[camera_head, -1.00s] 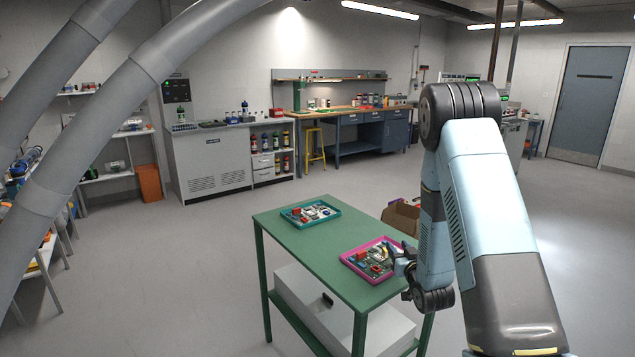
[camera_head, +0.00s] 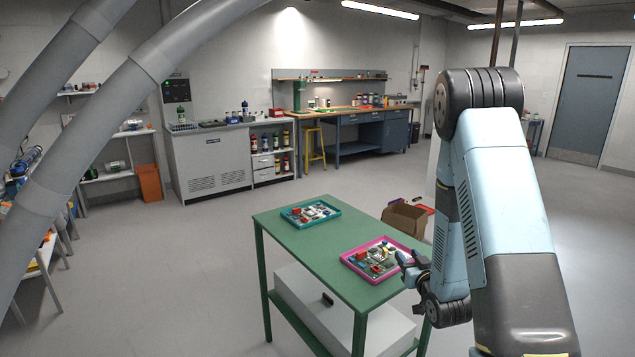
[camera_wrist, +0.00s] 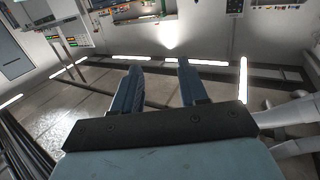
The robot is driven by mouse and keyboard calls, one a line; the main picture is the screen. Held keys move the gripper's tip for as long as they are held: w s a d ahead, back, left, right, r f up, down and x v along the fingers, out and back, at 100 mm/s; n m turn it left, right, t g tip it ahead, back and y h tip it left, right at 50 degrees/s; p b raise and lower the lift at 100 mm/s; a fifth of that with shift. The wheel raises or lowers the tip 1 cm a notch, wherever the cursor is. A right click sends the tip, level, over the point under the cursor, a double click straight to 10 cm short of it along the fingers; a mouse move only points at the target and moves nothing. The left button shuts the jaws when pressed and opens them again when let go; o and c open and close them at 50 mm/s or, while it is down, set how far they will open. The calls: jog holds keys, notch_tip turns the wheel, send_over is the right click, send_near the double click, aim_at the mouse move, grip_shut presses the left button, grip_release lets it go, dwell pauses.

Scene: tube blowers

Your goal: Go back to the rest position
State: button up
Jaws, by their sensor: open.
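My gripper (camera_head: 408,262) is at the right edge of the green table, beside the pink tray (camera_head: 357,270) in the head view. In the wrist view my gripper (camera_wrist: 160,70) shows two blue fingers standing apart with nothing between them. That view looks out into the room, with the ceiling lights low in the picture, and no tray shows in it. My arm is bent, with its elbow high at the right of the head view.
The green table (camera_head: 325,257) holds the pink tray and a teal tray (camera_head: 332,219), both with small parts in them. Grey tubes cross the left side. The floor (camera_head: 180,270) left of the table is clear.

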jog(key=s+r+m+g+h, duration=0.1)
jog(key=s+r+g+h, duration=0.35)
jog(key=r, duration=1.15)
jog(key=s+a+r+g+y, duration=0.1)
jog(key=s+r+g, duration=0.2)
jog(key=s, duration=1.1)
jog(key=s+a+r+g+y, duration=0.1)
jog(key=s+r+g, duration=0.3)
jog(key=s, duration=1)
notch_tip(320, 180, up, 3)
jog(key=shift+s+a+f+m, duration=0.15)
jog(key=shift+s+a+m, duration=0.15)
jog(key=shift+s+m, duration=0.1)
jog(key=shift+w+a, duration=0.1)
